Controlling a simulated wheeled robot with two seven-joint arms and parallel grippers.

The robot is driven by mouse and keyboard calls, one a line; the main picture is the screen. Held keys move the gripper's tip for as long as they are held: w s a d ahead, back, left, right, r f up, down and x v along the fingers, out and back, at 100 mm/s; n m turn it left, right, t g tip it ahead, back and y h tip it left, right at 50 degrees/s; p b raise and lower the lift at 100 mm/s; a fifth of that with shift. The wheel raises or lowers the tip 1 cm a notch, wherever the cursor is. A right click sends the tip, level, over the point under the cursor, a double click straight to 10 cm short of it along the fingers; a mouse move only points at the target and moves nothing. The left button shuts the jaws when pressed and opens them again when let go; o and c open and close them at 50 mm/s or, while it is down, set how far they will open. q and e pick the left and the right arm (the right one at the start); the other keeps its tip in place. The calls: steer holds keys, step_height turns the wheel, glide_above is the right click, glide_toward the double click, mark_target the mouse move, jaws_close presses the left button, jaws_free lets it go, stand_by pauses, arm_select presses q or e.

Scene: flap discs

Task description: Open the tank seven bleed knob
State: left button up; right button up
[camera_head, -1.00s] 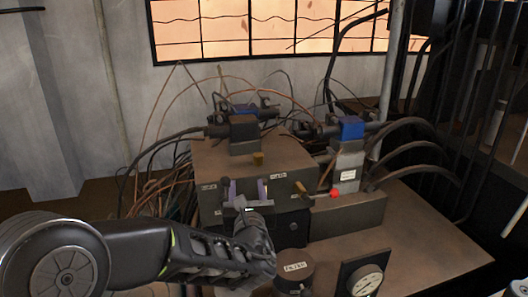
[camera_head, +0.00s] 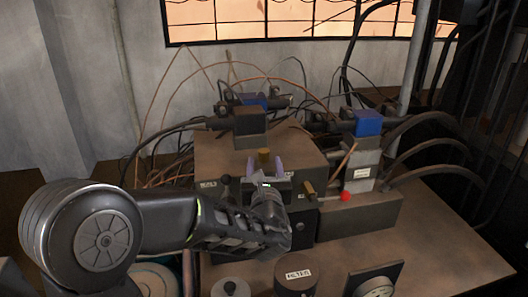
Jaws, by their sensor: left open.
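My left gripper (camera_head: 265,170) is open, with pale purple pads on its two upright fingers. It is in front of the grey-brown manifold block (camera_head: 215,155). A brass knob (camera_head: 264,157) on the block shows between the fingertips; I cannot tell whether they touch it. A second brass knob (camera_head: 309,191) sits on the block's front, right of the gripper. A black ball-topped lever (camera_head: 225,181) stands left of the gripper. The small labels are too blurred to read, so I cannot tell which knob belongs to tank seven. My right gripper is not in view.
A red knob (camera_head: 345,196) is to the right. Valves with blue parts (camera_head: 368,122) and black hoses (camera_head: 425,150) stand behind. A cylinder labelled filter (camera_head: 297,278) and a gauge (camera_head: 375,285) are in front. The bench (camera_head: 430,240) is clear at right.

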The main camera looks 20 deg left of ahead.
mark_target(264, 156)
arm_select(q)
steer(key=p+x, duration=0.1)
steer(key=x, duration=0.5)
steer(key=shift+w+a, duration=0.15)
steer(key=shift+w, duration=0.05)
jaws_close()
stand_by(0.4)
